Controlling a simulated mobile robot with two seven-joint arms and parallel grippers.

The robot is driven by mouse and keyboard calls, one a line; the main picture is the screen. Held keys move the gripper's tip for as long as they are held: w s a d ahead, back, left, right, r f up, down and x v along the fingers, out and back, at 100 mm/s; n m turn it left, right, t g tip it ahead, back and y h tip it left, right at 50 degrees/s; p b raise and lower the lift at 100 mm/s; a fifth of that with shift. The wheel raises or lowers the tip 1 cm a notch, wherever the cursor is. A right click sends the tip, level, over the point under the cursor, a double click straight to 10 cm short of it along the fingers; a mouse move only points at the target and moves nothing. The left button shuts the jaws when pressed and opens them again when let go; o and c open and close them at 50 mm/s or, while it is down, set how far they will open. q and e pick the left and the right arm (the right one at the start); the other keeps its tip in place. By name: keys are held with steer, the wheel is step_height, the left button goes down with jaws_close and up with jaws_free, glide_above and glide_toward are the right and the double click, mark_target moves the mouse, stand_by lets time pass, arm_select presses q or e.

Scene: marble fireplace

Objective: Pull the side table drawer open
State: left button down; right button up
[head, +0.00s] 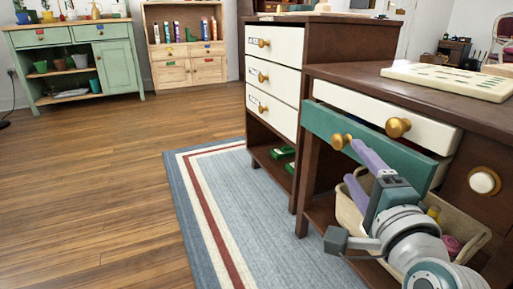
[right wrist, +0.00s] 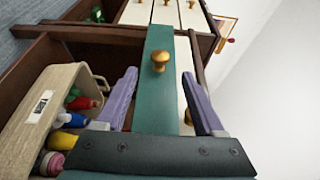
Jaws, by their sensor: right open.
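The dark wooden side table (head: 330,74) stands at the right in the head view. Its teal drawer front (head: 385,150) juts out past the white drawer front (head: 350,103) above it, with a dark gap behind. The teal drawer has a round brass knob (head: 340,141), which also shows in the right wrist view (right wrist: 159,60). My right gripper (head: 355,164) has purple fingers and is open. In the right wrist view its fingers lie on either side of the teal front, with the knob between them near the tips. Contact is unclear. My left gripper is out of view.
A beige basket (right wrist: 32,110) with colourful bottles sits on the shelf under the drawer. A taller cabinet (head: 277,80) with white drawers stands beside the table. A board (head: 450,78) lies on top. The striped rug (head: 250,200) and wooden floor are clear.

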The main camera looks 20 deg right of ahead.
mark_target(341, 148)
steer(key=b+x, duration=0.2)
steer(key=x, duration=0.2)
steer(key=b+x, duration=0.3)
steer(key=x, duration=0.1)
steer(key=shift+w+f, duration=0.15)
steer(key=shift+f, duration=0.1)
steer(key=shift+w+d+r, duration=0.2)
steer(key=shift+w, duration=0.45)
steer(key=shift+c, duration=0.2)
jaws_close()
